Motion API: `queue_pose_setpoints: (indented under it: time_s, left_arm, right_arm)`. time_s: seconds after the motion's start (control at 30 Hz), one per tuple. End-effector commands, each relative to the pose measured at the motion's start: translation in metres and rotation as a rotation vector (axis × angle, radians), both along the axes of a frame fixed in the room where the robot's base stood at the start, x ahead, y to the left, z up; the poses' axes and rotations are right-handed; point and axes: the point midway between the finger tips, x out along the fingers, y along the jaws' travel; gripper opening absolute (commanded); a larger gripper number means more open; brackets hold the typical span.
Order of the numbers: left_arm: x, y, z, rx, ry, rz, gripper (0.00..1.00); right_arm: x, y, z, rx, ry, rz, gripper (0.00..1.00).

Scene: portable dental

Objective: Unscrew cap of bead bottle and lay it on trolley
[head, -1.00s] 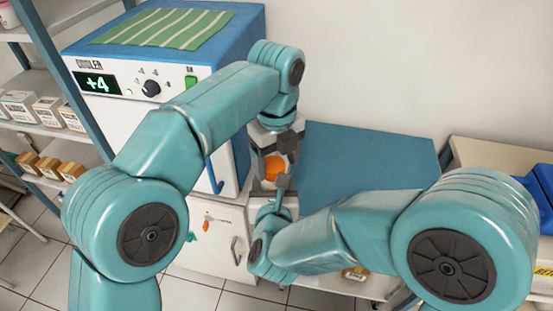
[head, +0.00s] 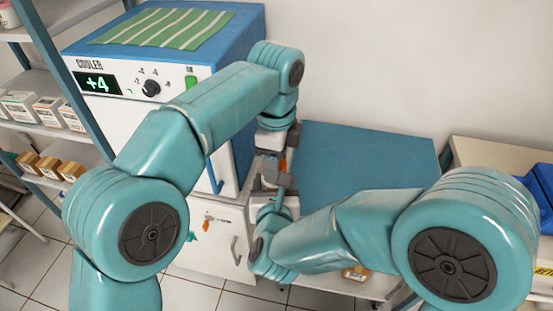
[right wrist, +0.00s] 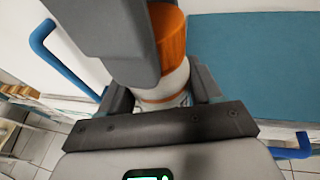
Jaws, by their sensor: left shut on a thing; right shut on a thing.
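The bead bottle has a white body (right wrist: 168,82) and an orange cap (right wrist: 168,38), both clear in the right wrist view. In the head view only a sliver of the orange cap (head: 283,165) shows between the grippers. My left gripper (head: 271,160) comes from above and is shut on the cap; one of its dark fingers (right wrist: 118,40) crosses the right wrist view. My right gripper (head: 270,186) is shut around the bottle body below the cap. The cap sits on top of the bottle. The trolley's blue top (head: 365,165) lies right of the grippers.
A blue and white cooler (head: 140,130) with a striped green cloth (head: 165,28) on top stands at the left. Shelves with small boxes (head: 45,112) are at the far left. A blue bin (head: 540,190) is at the right edge. The blue trolley top looks clear.

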Motion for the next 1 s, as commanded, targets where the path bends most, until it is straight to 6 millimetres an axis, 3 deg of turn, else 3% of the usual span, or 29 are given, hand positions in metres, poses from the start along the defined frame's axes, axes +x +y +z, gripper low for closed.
queue_pose_setpoints:
  time_s: [0.7,0.83,1.0]
  left_arm:
    - [0.0039,0.0035,0.0030,-0.005,-0.026,1.935,0.15]
    - [0.0028,0.0037,0.0032,-0.003,-0.025,2.224,0.15]
    - [0.0018,0.0034,0.0033,-0.001,-0.023,2.428,0.15]
  right_arm:
    - [-0.0030,0.0055,-0.0006,-0.010,0.001,0.021,0.00]
    - [-0.0028,0.0053,-0.0004,-0.009,0.001,0.021,0.00]
    - [-0.0025,0.0051,-0.0004,-0.008,0.001,0.019,0.00]
